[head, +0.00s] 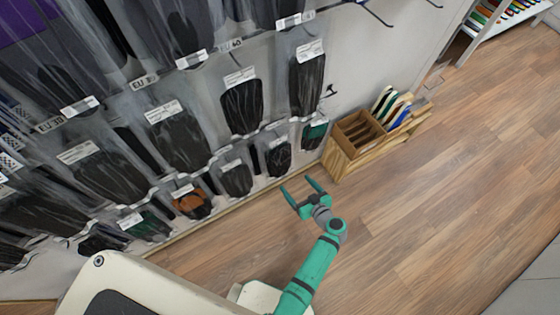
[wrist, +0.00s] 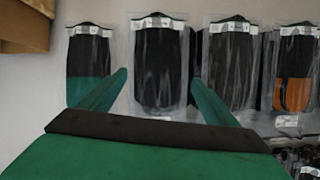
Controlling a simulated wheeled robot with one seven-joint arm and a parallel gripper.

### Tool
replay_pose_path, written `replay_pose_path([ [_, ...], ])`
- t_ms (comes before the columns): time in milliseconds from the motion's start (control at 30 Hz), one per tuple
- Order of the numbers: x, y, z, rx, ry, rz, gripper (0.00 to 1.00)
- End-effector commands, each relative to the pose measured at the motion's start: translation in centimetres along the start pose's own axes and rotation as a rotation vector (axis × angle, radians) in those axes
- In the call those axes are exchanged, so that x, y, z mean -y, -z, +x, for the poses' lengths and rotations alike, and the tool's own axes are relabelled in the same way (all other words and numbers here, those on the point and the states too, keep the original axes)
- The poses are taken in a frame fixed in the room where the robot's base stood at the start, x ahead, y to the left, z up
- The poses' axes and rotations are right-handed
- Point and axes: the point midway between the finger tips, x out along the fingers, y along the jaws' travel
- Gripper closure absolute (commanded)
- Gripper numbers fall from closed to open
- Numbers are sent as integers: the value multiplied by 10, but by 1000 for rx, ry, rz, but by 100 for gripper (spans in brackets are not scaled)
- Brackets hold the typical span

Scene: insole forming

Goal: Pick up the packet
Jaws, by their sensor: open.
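Clear packets holding dark insoles hang in rows on the wall; the task does not say which one is meant. My gripper (head: 297,185) is open and empty in the head view, low in front of the bottom row. In the wrist view its fingers (wrist: 158,84) spread either side of a black packet (wrist: 160,58) with a white label at its top. That packet appears to be the black one (head: 278,158) in the head view. A black-and-green packet (wrist: 88,62) hangs to its left and a dark packet (wrist: 229,65) to its right. I cannot judge the fingertips' distance from the packet.
An orange-and-black packet (wrist: 293,75) hangs further right in the wrist view. More packets hang in rows above. The wooden floor (head: 450,190) right of my arm is clear.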

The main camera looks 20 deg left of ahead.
Motion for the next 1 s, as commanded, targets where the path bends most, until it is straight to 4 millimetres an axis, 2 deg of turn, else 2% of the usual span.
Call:
replay_pose_path([
  [100, -4, 12, 6, -33, 28, -20, 17],
  [233, -4, 16, 21, -41, 37, -28, 17],
  [400, -4, 16, 46, -40, 36, -27, 17],
  [733, -3, 16, 72, -39, 35, -27, 17],
  [1000, -4, 15, 108, -38, 34, -26, 17],
])
